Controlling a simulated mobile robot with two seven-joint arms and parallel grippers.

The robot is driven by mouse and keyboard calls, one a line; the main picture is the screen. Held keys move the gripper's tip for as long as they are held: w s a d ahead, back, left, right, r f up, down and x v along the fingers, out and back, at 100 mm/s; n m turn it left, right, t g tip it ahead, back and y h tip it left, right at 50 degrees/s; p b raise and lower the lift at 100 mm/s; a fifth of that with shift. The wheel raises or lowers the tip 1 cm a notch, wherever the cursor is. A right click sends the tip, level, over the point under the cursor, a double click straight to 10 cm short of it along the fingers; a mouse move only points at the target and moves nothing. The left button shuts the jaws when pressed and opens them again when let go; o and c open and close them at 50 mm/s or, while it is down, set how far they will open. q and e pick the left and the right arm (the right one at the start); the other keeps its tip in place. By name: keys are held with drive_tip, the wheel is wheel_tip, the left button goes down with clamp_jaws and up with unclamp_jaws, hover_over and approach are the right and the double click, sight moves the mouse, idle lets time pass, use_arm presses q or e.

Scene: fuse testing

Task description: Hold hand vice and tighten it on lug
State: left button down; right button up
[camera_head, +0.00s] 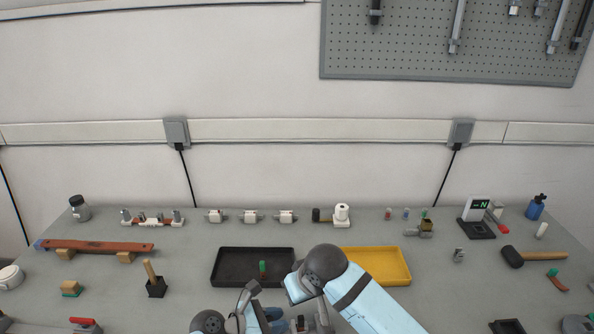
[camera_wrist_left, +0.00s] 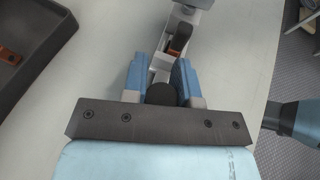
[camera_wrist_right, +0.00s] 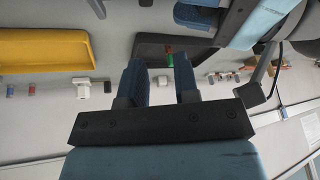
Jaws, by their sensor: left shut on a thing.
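My left gripper (camera_wrist_left: 160,85) is shut on a black rounded handle (camera_wrist_left: 161,94). A grey metal hand vice (camera_wrist_left: 159,62) extends forward from between the blue fingers. A brown and dark piece (camera_wrist_left: 180,38) lies at its far end; I cannot tell whether it is the lug. In the head view the left gripper (camera_head: 273,316) is low in the middle, partly cut off. My right gripper (camera_wrist_right: 158,75) has its fingers apart with a clear gap and nothing seen between them. The left gripper's blue fingers show close by at the top of the right wrist view (camera_wrist_right: 198,17).
A black tray (camera_head: 228,281) with a green-handled tool (camera_head: 263,268) lies left of my right arm. A yellow tray (camera_head: 401,282) lies partly behind that arm. Fuse holders (camera_head: 251,217) stand along the back. A mallet (camera_head: 535,257) lies right. Bare table separates these items.

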drive_tip(key=shift+w+g+h, duration=0.15)
drive_tip(key=shift+g+h, duration=0.25)
drive_tip(key=shift+g, duration=0.1)
drive_tip(key=shift+d+f+g, duration=0.1)
drive_tip(key=shift+d+g, duration=0.2)
drive_tip(key=shift+d, duration=0.1)
drive_tip(key=d, duration=0.1)
drive_tip(key=d+g+h, duration=0.1)
drive_tip(key=d, duration=0.1)
drive_tip(key=d+m+g+h, duration=0.1)
drive_tip(key=shift+w+d+f, duration=0.2)
drive_tip(key=shift+d+f, duration=0.15)
drive_tip(key=shift+f, duration=3.45)
clamp_jaws()
